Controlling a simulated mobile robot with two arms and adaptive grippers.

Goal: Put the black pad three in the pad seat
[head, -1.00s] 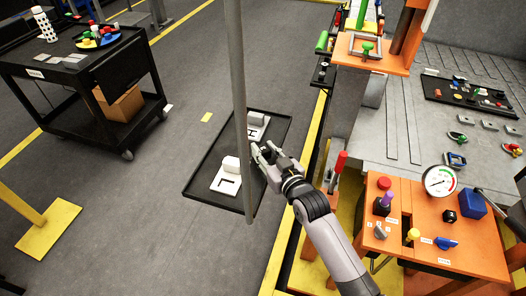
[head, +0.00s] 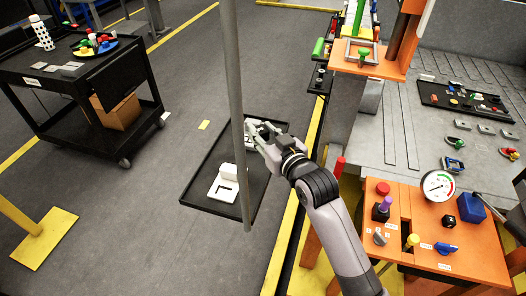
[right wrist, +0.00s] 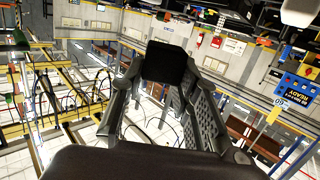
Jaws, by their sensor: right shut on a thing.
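My right gripper (head: 256,136) is over the far end of a black tray. In the right wrist view its two fingers (right wrist: 165,85) are closed on a black pad (right wrist: 165,62). The pad is too small or hidden to make out in the head view. The tray (head: 203,162) carries two white seat-like fixtures. The near fixture (head: 226,188) shows a raised white block and a dark slot. The far fixture (head: 252,123) is mostly hidden behind my right gripper, and I cannot tell whether the pad touches it. My left gripper is not in view.
A grey vertical pole (head: 236,95) stands in front of the tray. An orange bench (head: 440,215) with knobs and a gauge (head: 438,186) is on the right. A black cart (head: 60,85) stands at the left.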

